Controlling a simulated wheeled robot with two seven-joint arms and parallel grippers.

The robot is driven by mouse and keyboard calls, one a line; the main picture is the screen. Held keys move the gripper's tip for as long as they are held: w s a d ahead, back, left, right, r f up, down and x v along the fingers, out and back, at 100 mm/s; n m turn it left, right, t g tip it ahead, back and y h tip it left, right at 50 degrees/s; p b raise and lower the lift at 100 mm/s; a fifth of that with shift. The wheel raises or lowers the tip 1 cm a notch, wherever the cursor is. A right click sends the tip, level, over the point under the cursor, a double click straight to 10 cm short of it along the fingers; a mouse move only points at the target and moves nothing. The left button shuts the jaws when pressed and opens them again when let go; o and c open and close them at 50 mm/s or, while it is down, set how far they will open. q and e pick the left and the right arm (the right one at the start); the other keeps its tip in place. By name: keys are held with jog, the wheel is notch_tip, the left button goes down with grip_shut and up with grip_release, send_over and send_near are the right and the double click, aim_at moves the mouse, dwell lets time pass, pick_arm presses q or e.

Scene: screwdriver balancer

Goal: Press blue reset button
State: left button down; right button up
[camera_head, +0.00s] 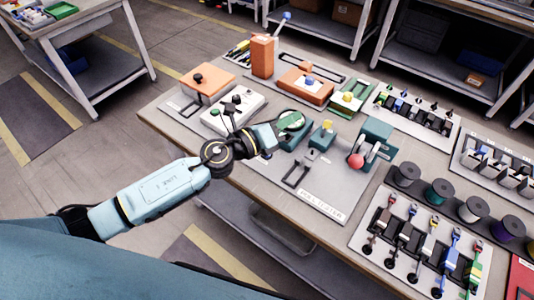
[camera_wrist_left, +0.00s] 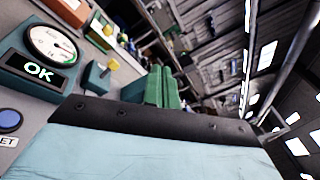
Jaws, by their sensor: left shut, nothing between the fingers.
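The blue reset button (camera_wrist_left: 10,121) shows at the left edge of the left wrist view, on a grey panel with a partly cut-off label. I cannot make it out in the head view, where my left arm covers that part of the panel. Above it in the wrist view, a round gauge (camera_wrist_left: 50,42) stands over a display (camera_wrist_left: 38,71) reading OK. The gauge also shows in the head view (camera_head: 292,120), beside my left gripper (camera_head: 276,138). That gripper is shut and empty, low over the panel. I cannot tell whether it touches anything. My right gripper is out of view.
Right of the gauge stand a teal box with a yellow knob (camera_head: 327,125) and a teal lever unit with a red ball (camera_head: 356,161). Orange blocks (camera_head: 263,57) stand behind. Spools (camera_head: 438,191) and a screwdriver rack (camera_head: 398,262) fill the right side of the bench.

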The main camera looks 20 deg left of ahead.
pick_arm(q)
jog(key=w+a+f+m+g+y, duration=0.2)
jog(key=a+f+m+g+y, duration=0.2)
jog(key=m, duration=1.5)
jog(key=a+f+g, duration=0.2)
jog(key=a+g, duration=0.1)
jog(key=g, duration=0.1)
jog(key=shift+a+f+m+y, duration=0.15)
jog(key=shift+m+y, duration=0.15)
jog(key=shift+w+f+b, duration=0.1)
jog(key=shift+b, duration=0.2)
